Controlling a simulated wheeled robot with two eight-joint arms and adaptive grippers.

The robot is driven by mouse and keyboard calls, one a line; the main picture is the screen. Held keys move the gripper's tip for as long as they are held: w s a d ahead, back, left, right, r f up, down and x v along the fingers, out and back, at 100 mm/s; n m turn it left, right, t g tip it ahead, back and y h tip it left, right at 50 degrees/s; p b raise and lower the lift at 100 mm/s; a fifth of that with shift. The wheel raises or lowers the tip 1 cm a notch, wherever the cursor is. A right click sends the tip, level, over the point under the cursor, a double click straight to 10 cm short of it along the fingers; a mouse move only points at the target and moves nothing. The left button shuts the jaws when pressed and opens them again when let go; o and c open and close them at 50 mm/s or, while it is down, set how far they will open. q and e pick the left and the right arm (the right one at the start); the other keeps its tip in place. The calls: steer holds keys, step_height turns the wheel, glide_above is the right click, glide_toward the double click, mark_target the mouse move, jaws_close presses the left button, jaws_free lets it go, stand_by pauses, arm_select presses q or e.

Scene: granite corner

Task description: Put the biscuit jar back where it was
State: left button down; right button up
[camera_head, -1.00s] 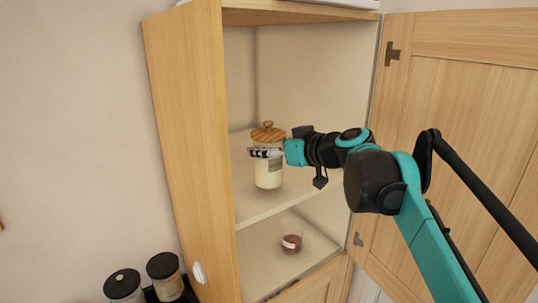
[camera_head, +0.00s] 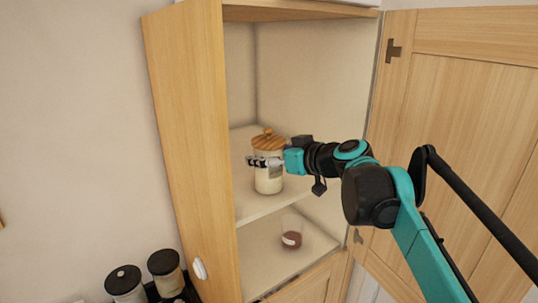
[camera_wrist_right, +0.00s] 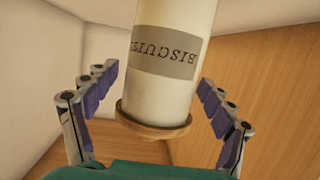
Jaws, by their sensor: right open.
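The biscuit jar (camera_head: 268,184) is cream with a wooden lid and stands upright on the upper shelf (camera_head: 252,208) of the open cupboard. In the right wrist view the jar (camera_wrist_right: 168,88) appears upside down, with a grey label reading "BISCUIT" and the lid at the bottom. My right gripper (camera_head: 262,162) is at the jar, just below its lid in the head view. Its fingers (camera_wrist_right: 158,90) are spread apart, one on each side of the jar, with gaps visible on both sides. My left gripper is out of view.
The cupboard door (camera_head: 460,120) stands open on the right, behind my right arm. A glass with dark red contents (camera_head: 291,239) stands on the lower shelf. Black-lidded jars (camera_head: 124,283) stand at lower left. The cupboard's left side panel (camera_head: 190,140) bounds the shelf.

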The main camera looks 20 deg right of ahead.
steer(key=b+v, duration=0.2)
steer(key=v, duration=1)
steer(key=shift+r, duration=0.15)
steer(key=s+a+f+m+g+h, duration=0.1)
steer(key=s+a+f+g, duration=0.15)
steer(key=f, duration=0.55)
steer(key=s+a+f+g, duration=0.1)
steer(key=s+a+f, duration=0.15)
steer(key=f, duration=0.65)
steer(key=s+a+f+m+g+h, duration=0.1)
steer(key=s+a+f+g, duration=0.15)
steer(key=f, duration=0.55)
steer(key=s+d+f+m+h, duration=0.1)
steer(key=s+f+h, duration=0.1)
steer(key=s+f, duration=0.2)
steer(key=s+d+f+m+h, duration=0.1)
steer(key=s+d+f+h, duration=0.1)
steer(key=f, duration=0.9)
steer(key=shift+s+m, duration=0.4)
steer(key=shift+s, duration=0.5)
